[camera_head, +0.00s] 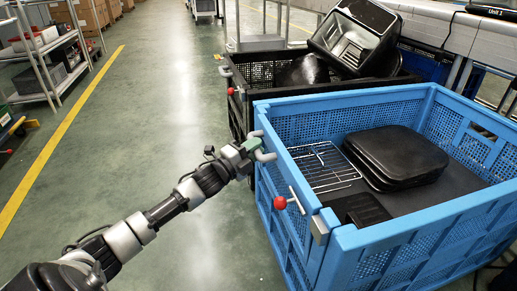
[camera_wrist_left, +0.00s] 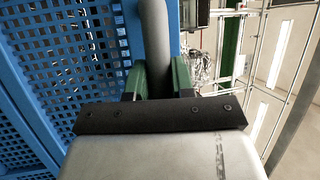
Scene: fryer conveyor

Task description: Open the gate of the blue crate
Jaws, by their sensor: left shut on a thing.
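The blue crate (camera_head: 395,240) stands at the right of the head view. Its gate (camera_head: 290,165) is the panel on the left side, and it looks in line with the crate wall. A red knob (camera_head: 280,203) on a metal latch sits near the gate's near end. A grey handle (camera_head: 266,157) stands out at the gate's far end. My left gripper (camera_head: 246,156) is shut on this handle. In the left wrist view, the green fingers (camera_wrist_left: 158,80) are on both sides of the grey bar (camera_wrist_left: 154,40), beside blue mesh (camera_wrist_left: 65,50). My right gripper is out of view.
The crate holds a wire rack (camera_head: 322,168), black trays (camera_head: 396,155) and a dark box. A black crate (camera_head: 262,75) with black bins stands just behind it. The floor (camera_head: 165,130) left of the crates is open, up to shelves (camera_head: 45,60) at the far left.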

